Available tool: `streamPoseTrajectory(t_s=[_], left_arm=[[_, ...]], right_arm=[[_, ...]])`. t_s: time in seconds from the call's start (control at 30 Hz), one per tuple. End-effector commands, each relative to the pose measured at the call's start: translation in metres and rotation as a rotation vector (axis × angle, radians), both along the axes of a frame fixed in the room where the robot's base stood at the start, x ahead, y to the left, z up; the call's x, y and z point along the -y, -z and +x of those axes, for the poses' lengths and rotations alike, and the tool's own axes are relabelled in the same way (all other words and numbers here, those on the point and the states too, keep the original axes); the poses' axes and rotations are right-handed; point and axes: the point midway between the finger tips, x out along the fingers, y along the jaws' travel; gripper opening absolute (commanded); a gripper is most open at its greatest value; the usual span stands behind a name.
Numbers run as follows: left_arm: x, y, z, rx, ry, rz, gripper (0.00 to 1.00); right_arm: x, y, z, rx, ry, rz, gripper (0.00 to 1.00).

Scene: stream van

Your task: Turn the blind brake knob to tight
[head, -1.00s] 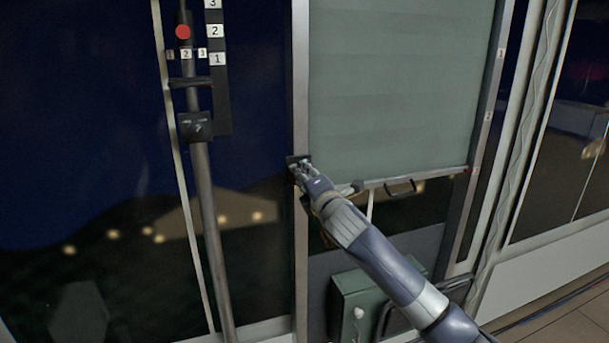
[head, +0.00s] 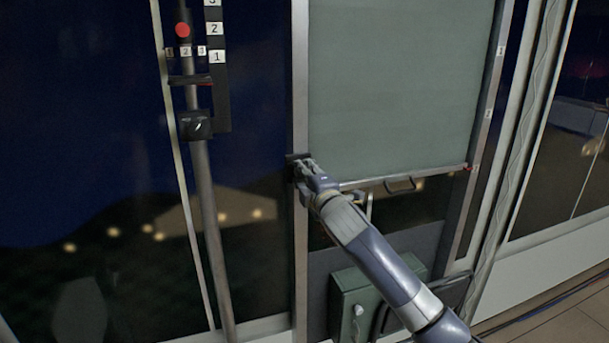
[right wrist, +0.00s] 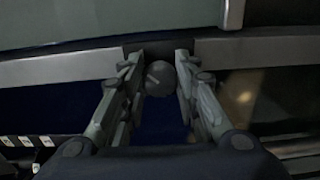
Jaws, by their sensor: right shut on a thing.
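My left gripper is not in view.
A green box (head: 372,295) with a pale knob is below the blind. A cable (head: 525,110) runs down the right side.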

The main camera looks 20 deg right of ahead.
Motion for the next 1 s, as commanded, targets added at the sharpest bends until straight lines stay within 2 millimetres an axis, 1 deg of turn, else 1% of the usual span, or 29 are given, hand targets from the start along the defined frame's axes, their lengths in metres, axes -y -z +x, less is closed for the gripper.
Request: streamPoseTrajectory(t_s=[0.17,0.2,0.23,0.27,0.67,0.77,0.87,1.0], left_arm=[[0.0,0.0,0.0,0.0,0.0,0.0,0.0],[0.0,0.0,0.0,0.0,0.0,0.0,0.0],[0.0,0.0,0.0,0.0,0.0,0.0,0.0],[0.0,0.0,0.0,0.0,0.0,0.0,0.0],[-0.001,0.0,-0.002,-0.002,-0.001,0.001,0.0],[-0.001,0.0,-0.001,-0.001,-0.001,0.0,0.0],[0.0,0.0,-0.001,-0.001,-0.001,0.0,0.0],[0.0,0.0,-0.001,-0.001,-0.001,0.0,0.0]], right_arm=[[0.001,-0.001,0.0,0.001,0.001,0.002,0.05],[0.001,-0.001,0.0,0.001,0.001,0.002,0.38],[0.001,-0.001,0.0,0.001,0.001,0.001,0.45],[0.001,-0.001,0.0,0.001,0.001,0.001,0.49],[0.0,0.0,-0.002,0.0,0.0,0.0,0.49],[0.001,0.001,-0.01,0.0,0.0,0.0,0.49],[0.001,0.001,-0.022,0.0,0.0,-0.001,0.49],[0.002,0.001,-0.047,0.0,0.0,-0.003,0.49]])
